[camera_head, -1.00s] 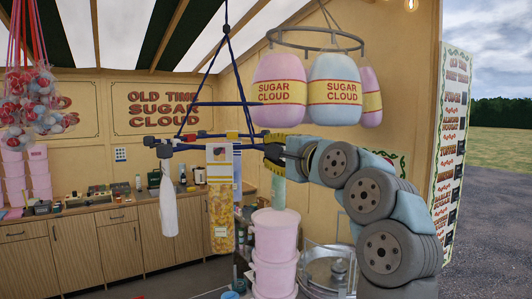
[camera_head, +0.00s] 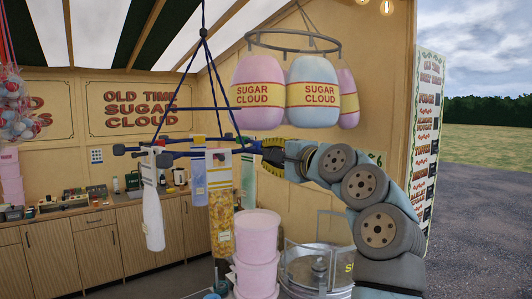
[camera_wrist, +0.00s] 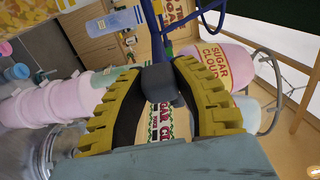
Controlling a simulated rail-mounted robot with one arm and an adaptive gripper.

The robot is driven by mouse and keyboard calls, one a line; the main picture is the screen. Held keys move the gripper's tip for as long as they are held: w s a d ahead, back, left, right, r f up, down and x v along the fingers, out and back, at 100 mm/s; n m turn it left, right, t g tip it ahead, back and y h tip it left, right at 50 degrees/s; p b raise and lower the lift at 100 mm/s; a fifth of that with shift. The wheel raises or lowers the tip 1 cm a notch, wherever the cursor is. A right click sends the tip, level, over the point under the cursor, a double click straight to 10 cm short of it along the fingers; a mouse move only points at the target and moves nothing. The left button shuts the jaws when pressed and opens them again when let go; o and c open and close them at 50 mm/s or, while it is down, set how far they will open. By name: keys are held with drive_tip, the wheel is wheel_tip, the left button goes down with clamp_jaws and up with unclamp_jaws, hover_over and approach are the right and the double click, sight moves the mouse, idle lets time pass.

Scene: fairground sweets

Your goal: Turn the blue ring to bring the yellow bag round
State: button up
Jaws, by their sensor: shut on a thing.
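The blue ring (camera_head: 178,151) hangs level from blue cords in the head view. My gripper (camera_head: 272,152) is shut on a dark block at the ring's right end. In the wrist view my yellow-toothed jaws (camera_wrist: 165,88) close on this dark block, with a blue bar just beyond. A bag with yellow contents (camera_head: 221,222) hangs at the ring's front, left of my gripper. A white bag (camera_head: 152,215) hangs tilted at the left end. A pale blue bag (camera_head: 198,170) hangs behind, between them. A greenish bag (camera_head: 248,180) hangs partly hidden near my gripper.
Stacked pink tubs (camera_head: 257,255) stand below the ring, close under the yellow bag. A round metal machine (camera_head: 315,282) with clear panels is to their right. Large Sugar Cloud bags (camera_head: 314,90) hang above my arm. A counter (camera_head: 95,230) runs along the back wall.

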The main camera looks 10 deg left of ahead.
drive_tip(key=w+d+p, duration=0.2)
drive_tip(key=w+p, duration=0.3)
drive_tip(key=p, duration=0.1)
drive_tip(key=shift+w+d+p, duration=0.25)
drive_tip(key=shift+w+p, duration=0.05)
drive_tip(key=shift+p, duration=0.1)
drive_tip(key=o, duration=0.9)
drive_tip(key=b+v, duration=1)
drive_tip(key=shift+b, duration=0.3)
